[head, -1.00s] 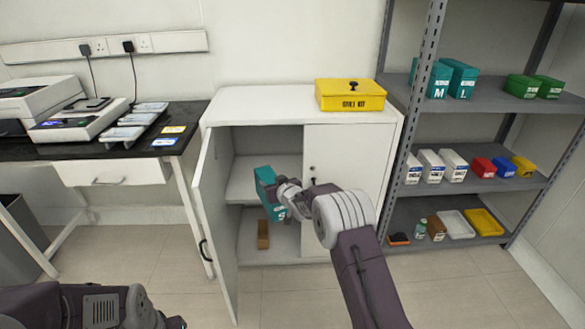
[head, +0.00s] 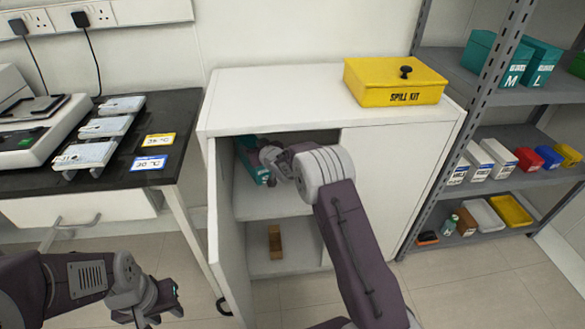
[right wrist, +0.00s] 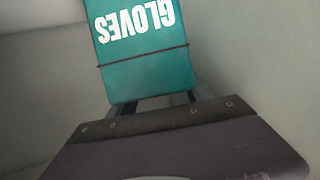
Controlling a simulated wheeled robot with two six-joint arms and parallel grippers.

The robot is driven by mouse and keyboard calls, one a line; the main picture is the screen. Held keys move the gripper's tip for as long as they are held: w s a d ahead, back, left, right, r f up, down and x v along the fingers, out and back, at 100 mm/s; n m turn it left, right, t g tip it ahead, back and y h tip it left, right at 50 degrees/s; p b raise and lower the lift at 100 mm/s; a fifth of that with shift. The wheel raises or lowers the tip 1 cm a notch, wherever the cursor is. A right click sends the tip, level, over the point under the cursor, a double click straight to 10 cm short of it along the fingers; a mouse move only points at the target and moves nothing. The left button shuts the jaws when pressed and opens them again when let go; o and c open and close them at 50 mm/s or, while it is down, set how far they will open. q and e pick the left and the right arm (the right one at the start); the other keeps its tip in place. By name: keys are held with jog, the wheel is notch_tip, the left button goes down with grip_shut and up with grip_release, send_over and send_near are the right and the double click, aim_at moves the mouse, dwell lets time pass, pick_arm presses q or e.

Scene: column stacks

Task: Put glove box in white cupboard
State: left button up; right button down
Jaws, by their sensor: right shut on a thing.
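The teal glove box (head: 252,158) is inside the upper space of the white cupboard (head: 280,97), above its middle shelf. My right gripper (head: 265,168) is shut on it, reaching in through the open left doorway. The right wrist view shows the box (right wrist: 147,72) upside down, its "GLOVES" lettering inverted. Whether the box touches the shelf cannot be seen. The cupboard's left door (head: 232,235) stands open and its right door is shut. My left gripper (head: 158,305) is low at the left, away from the cupboard; its jaw opening is unclear.
A brown block (head: 275,242) stands on the cupboard floor. A yellow spill kit (head: 395,82) sits on the cupboard top. A black bench (head: 120,165) with devices is at the left. A grey shelf rack (head: 500,90) with boxes and bins is at the right.

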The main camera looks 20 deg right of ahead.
notch_tip(320, 180, down, 4)
jog(key=shift+w+f+b, duration=0.15)
jog(key=shift+b, duration=0.5)
jog(key=shift+f+b, duration=1.1)
jog(key=shift+f, duration=1.25)
jog(key=shift+f, duration=0.15)
jog(key=shift+c, duration=2.2)
grip_release()
